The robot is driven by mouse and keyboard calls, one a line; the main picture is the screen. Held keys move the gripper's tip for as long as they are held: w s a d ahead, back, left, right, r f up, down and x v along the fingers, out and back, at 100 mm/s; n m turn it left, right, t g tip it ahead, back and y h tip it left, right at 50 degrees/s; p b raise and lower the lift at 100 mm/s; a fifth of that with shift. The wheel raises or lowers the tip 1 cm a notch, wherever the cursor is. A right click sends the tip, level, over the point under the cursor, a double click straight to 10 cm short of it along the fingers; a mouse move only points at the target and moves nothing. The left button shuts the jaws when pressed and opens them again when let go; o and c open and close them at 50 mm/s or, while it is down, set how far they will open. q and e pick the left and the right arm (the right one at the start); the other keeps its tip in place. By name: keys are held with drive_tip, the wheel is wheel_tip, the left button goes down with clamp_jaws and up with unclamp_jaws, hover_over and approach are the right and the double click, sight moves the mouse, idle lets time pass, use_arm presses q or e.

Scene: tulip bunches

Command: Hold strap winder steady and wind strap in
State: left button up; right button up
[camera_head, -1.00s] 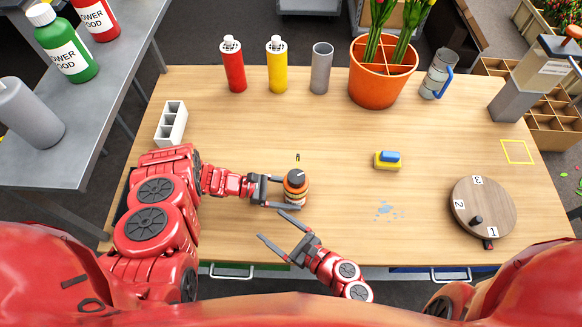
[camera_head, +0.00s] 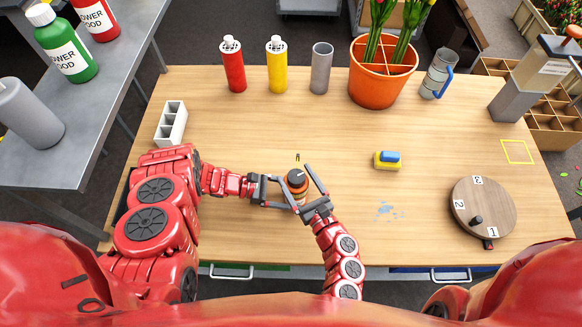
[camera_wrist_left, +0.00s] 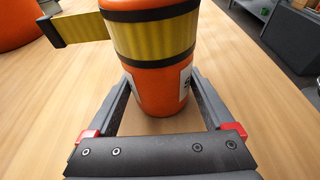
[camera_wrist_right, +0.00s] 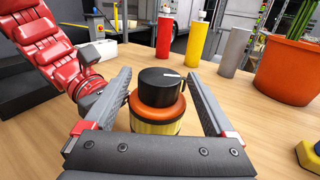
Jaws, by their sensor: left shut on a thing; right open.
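The strap winder (camera_head: 297,181) stands upright on the table, left of its middle. It has an orange body (camera_wrist_left: 155,88), a yellow strap band and a black knob (camera_wrist_right: 160,86) with a white line on top. A short length of yellow strap (camera_wrist_left: 88,28) sticks out of its side and ends in a black tab (camera_wrist_left: 52,31). My left gripper (camera_head: 284,192) is shut around the winder's lower body. My right gripper (camera_wrist_right: 158,75) is open, its fingers on either side of the knob. In the right wrist view the fingers look apart from the knob.
A blue and yellow sponge (camera_head: 388,160) lies to the right, near a pale wet patch (camera_head: 387,210). A round numbered turntable (camera_head: 483,208) stands at the right. Red (camera_head: 233,66) and yellow bottles (camera_head: 277,66), a grey cylinder (camera_head: 321,70) and an orange pot (camera_head: 378,88) line the back.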

sight(292, 171)
drive_tip(key=shift+x, duration=1.75)
drive_tip(key=c, duration=1.4)
